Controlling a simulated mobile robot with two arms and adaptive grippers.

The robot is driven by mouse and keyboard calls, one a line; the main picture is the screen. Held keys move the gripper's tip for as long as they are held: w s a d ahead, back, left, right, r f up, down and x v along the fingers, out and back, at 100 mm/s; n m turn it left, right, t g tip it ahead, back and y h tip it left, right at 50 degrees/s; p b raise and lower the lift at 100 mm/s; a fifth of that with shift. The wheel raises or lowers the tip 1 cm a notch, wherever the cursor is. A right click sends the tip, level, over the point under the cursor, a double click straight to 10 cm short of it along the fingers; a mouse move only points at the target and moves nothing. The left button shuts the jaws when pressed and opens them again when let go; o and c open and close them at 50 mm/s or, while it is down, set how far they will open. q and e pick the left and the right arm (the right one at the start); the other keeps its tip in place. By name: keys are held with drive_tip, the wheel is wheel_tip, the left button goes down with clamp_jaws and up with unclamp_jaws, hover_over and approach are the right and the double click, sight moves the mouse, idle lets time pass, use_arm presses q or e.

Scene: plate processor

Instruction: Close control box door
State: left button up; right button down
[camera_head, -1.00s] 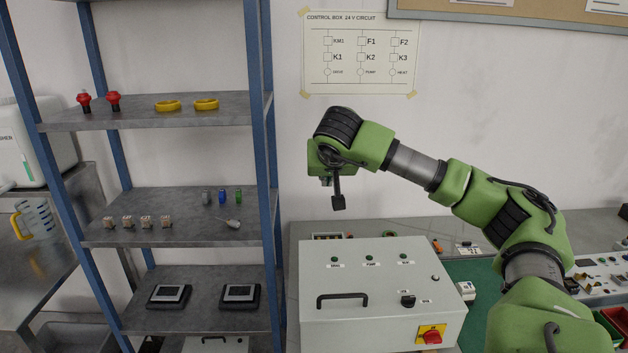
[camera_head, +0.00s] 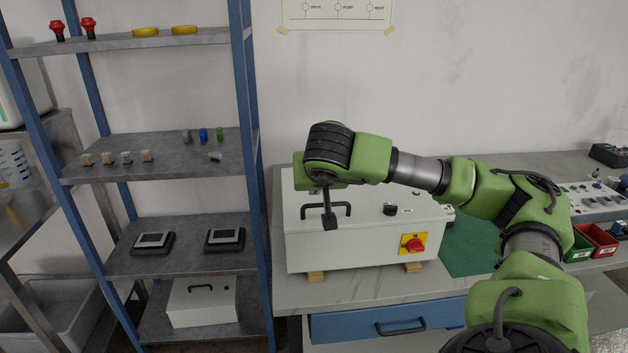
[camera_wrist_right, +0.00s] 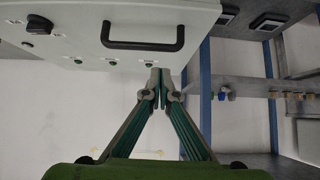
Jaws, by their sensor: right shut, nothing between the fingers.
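The light grey control box (camera_head: 302,250) stands on the bench. Its door (camera_head: 360,203) carries a black handle (camera_head: 346,206), a black knob and indicator lamps, partly covered by my right arm. I cannot tell from the head view whether a gap is left under the door. My right gripper (camera_head: 331,224) points down, shut and empty, and overlaps the handle in the picture. In the right wrist view, the fingertips (camera_wrist_right: 160,73) are together at the door's lower picture edge, and the handle (camera_wrist_right: 142,44) is just above them, apart from the fingers. My left gripper is out of view.
A red-and-yellow switch (camera_head: 413,244) is on the box front. Wooden blocks (camera_head: 316,277) support the box. A blue-posted shelf (camera_head: 245,120) stands close on the left. A drawer (camera_head: 350,325) is below the bench. Red and green bins (camera_head: 598,240) are at the right.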

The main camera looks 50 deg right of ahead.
drive_tip(key=shift+s+a+f+b, duration=0.15)
drive_tip(key=shift+f+b, duration=0.15)
drive_tip(key=shift+f, duration=0.25)
drive_tip(key=shift+s+a+f+b, duration=0.15)
drive_tip(key=shift+f+b, duration=0.1)
drive_tip(key=shift+f, duration=0.25)
drive_tip(key=shift+d+r, duration=0.1)
drive_tip(key=shift+r, duration=0.05)
